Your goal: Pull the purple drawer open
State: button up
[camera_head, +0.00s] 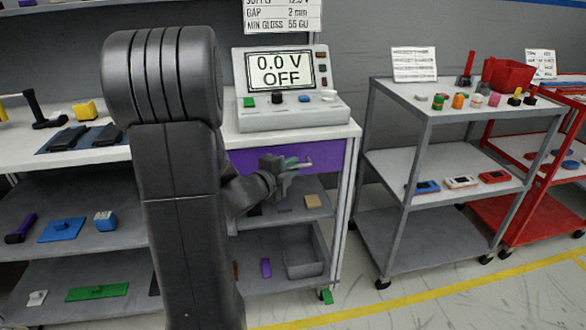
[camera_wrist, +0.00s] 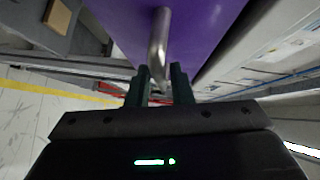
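The purple drawer (camera_head: 328,155) is under the worktop of the grey bench, and its front looks flush with the frame. Its front also fills the upper middle of the wrist view (camera_wrist: 205,25). A metal bar handle (camera_head: 304,164) sticks out from it. In the wrist view the handle (camera_wrist: 158,45) runs down toward my gripper (camera_wrist: 160,76), its near end between the two dark fingertips. The fingers stand apart, with a narrow gap beside the bar. My gripper (camera_head: 290,163) hides part of the drawer front in the head view.
A meter reading 0.0 V OFF (camera_head: 285,85) stands on the worktop above. Shelves below hold a grey bin (camera_head: 304,255) and small parts. A grey cart (camera_head: 440,195) stands to the right, with a floor gap between it and the bench.

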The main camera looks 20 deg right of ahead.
jog(key=shift+w+d, duration=0.3)
jog(key=shift+d, duration=0.1)
grip_shut()
jog(key=shift+s+f, duration=0.1)
jog(key=shift+s, duration=0.05)
jog(key=s+a+b, duration=0.2)
jog(key=s, duration=0.8)
jog(key=s+a+b, duration=0.1)
jog(key=s+a, duration=0.2)
jog(key=s, duration=0.7)
jog(key=shift+b, duration=0.4)
jog(key=shift+s, duration=0.1)
grip_release()
jog(key=shift+d, duration=0.1)
